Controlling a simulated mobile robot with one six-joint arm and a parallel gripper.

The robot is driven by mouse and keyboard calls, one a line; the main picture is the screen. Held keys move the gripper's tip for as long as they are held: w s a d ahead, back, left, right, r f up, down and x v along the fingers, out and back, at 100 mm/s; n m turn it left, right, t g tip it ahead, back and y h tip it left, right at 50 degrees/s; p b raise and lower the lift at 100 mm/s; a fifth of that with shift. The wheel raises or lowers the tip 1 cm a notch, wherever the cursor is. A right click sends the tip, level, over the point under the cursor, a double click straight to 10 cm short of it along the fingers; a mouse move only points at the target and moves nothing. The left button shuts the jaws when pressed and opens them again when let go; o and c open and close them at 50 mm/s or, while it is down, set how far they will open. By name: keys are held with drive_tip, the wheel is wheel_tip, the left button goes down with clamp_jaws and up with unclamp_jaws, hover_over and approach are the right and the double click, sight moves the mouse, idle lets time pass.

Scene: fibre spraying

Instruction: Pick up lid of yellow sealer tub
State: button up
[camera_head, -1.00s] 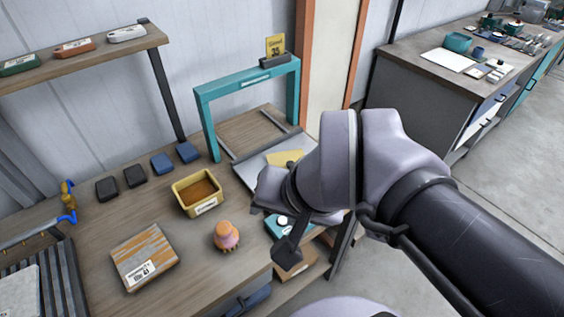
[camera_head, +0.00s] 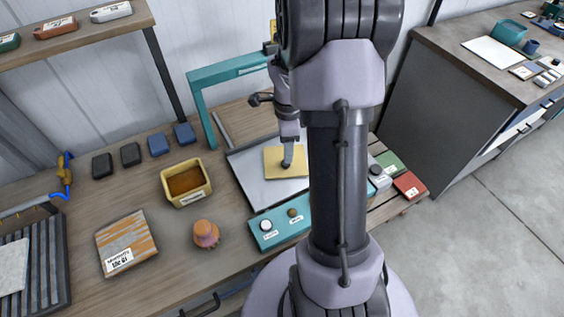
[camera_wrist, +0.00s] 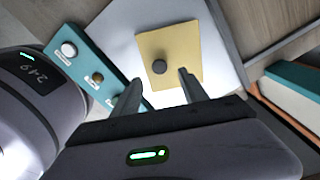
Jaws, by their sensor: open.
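The lid is a flat yellow square with a round dark knob (camera_wrist: 160,67). The lid (camera_head: 272,168) lies on a pale grey metal plate (camera_head: 250,190) on the bench. In the wrist view the lid (camera_wrist: 182,45) is just beyond my fingertips. My gripper (camera_wrist: 158,88) is open and empty, its two fingers pointing at the lid with the knob roughly between and ahead of them. In the head view my gripper (camera_head: 289,142) is over the lid and hides part of it. The yellow sealer tub (camera_head: 187,196) stands uncovered to the left, with brown contents.
A teal frame (camera_head: 203,115) rises behind the plate. A teal control panel (camera_head: 275,228) with knobs lies along its front edge. A pink-orange object (camera_head: 206,235) and a streaked board (camera_head: 126,240) lie on the left. My arm hides much of the plate's right side.

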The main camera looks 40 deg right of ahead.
wheel_tip(320, 180, down, 6)
drive_tip(key=shift+a+f+b, duration=0.1)
drive_tip(key=shift+b, duration=1.15)
clamp_jaws()
